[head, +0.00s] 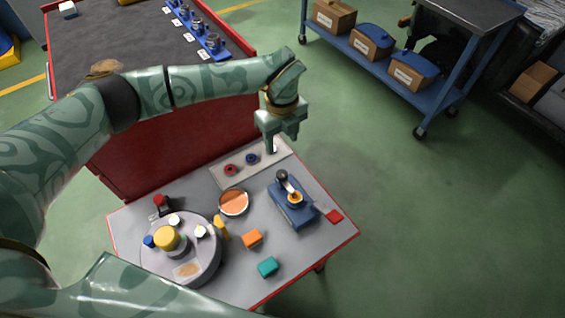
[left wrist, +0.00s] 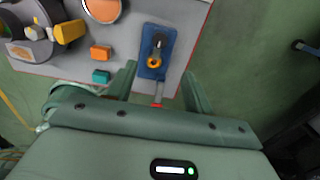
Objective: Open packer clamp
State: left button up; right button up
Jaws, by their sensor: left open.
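A blue clamp-like block (head: 291,207) with a dark lever and an orange-yellow ring stands on the grey worktable (head: 235,285); I cannot tell for sure that it is the packer clamp. A round grey device (head: 205,262) with a yellow knob (head: 166,237) stands to its left. My left gripper (head: 279,144) hangs above the table's far edge, open and empty, apart from the block. In the left wrist view the blue block (left wrist: 150,63) lies beyond the open fingers (left wrist: 158,84). The right gripper is not in view.
An orange block (head: 252,238), a teal block (head: 267,266) and a copper-coloured disc (head: 234,203) lie between the two devices. A light tray (head: 232,180) holds red and blue rings.

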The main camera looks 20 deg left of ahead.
pick_arm(q)
jog(key=b, duration=0.2)
send_near(282, 173)
notch_tip(282, 173, down, 9)
jog(key=b, duration=0.3)
jog(key=shift+r, duration=0.15)
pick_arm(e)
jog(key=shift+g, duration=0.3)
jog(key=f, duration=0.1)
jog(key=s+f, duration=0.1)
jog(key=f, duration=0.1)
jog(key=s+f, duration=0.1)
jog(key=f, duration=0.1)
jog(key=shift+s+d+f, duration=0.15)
pick_arm(q)
jog(key=c, duration=1)
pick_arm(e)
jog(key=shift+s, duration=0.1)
